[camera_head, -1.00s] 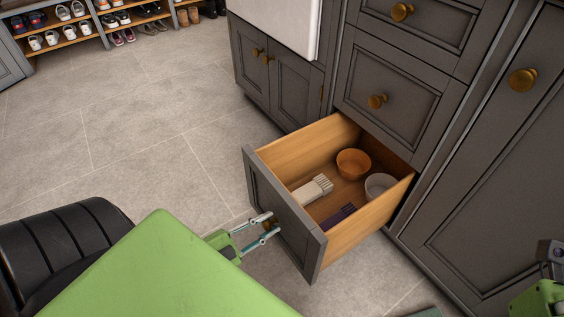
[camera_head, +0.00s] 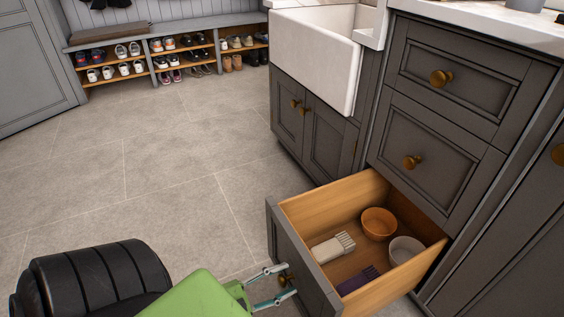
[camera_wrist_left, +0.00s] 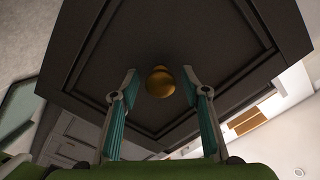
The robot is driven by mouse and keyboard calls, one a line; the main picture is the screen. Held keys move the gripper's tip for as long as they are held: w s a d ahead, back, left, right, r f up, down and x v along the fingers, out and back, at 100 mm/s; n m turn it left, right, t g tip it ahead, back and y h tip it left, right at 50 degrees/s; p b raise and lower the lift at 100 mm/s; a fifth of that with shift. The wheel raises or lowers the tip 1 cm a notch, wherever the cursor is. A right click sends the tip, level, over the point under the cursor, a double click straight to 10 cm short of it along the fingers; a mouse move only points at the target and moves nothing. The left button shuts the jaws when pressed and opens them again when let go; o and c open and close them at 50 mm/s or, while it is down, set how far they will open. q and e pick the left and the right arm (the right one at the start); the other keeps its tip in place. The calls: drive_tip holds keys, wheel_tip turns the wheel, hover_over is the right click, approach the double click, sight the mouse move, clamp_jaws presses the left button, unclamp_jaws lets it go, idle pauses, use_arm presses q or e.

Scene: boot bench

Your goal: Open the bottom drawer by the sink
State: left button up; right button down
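The bottom drawer (camera_head: 300,265) beside the sink stands pulled well out of the dark grey cabinet. Its brass knob (camera_head: 285,278) is on the front face. My left gripper (camera_head: 283,280) is at that knob. In the left wrist view the gripper's fingers (camera_wrist_left: 163,95) are spread apart, with the knob (camera_wrist_left: 160,82) in the space between them and gaps on both sides. The white sink (camera_head: 315,55) is to the left of the drawer stack. My right gripper is not in view.
The drawer holds a white brush (camera_head: 333,247), an orange bowl (camera_head: 378,223), a pale bowl (camera_head: 406,250) and a purple item (camera_head: 357,281). Two shut drawers (camera_head: 440,150) are above it. A shoe bench (camera_head: 170,35) stands at the back left. The tiled floor (camera_head: 150,170) left of the drawer is clear.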

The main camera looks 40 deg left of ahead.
use_arm(q)
drive_tip(key=v, duration=1.2)
idle(0.4)
